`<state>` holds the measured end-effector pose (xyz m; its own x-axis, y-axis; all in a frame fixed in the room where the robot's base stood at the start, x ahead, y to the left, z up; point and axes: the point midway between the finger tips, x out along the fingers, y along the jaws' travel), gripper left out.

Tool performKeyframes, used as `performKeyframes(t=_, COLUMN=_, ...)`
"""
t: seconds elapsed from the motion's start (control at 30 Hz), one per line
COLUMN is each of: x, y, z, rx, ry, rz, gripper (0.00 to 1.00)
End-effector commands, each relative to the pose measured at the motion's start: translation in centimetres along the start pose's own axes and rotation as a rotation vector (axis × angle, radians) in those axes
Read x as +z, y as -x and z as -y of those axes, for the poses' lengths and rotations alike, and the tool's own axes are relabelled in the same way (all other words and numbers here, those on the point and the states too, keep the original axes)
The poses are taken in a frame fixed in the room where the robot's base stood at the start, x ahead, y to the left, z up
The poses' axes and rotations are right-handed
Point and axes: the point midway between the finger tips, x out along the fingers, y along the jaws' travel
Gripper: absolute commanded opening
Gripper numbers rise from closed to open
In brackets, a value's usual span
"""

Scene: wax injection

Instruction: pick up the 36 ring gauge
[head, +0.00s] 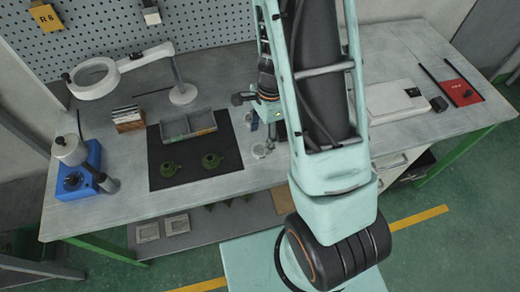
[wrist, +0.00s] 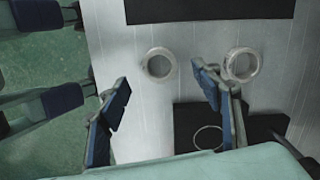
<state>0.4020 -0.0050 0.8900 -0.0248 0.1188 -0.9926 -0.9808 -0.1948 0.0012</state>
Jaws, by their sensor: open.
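Two pale metal rings lie on the grey bench in the wrist view: a left ring (wrist: 159,64) and a right ring (wrist: 241,65). I cannot read any marking, so I cannot tell which is the 36 ring gauge. My gripper (wrist: 162,84) is open and empty, with blue-padded fingers set wide apart. In the picture the left ring appears just beyond the gap between the fingertips. The right ring appears just right of the right fingertip, which partly overlaps it. In the head view, small pale round pieces (head: 259,151) lie beside the black mat, left of my arm.
The black mat (head: 168,179) holds a grey tray (head: 188,125) and two green pieces (head: 212,161). A magnifier lamp (head: 183,94) and a blue device (head: 76,184) stand farther left. A dark block with a thin circle (wrist: 207,138) shows low in the wrist view.

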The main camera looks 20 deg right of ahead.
Motion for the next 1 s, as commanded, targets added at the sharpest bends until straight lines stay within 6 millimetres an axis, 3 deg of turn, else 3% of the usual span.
performKeyframes(t=0.4, x=-0.2, y=-4.8, z=-0.2, rx=0.001, ry=-0.001, rz=0.0, gripper=0.59)
performKeyframes(t=0.7, x=-0.2, y=-5.2, z=-0.1, rx=-0.002, ry=0.0, rz=-0.001, gripper=0.59)
performKeyframes(t=1.0, x=-0.2, y=-5.1, z=-0.1, rx=-0.001, ry=0.0, rz=-0.001, gripper=0.27)
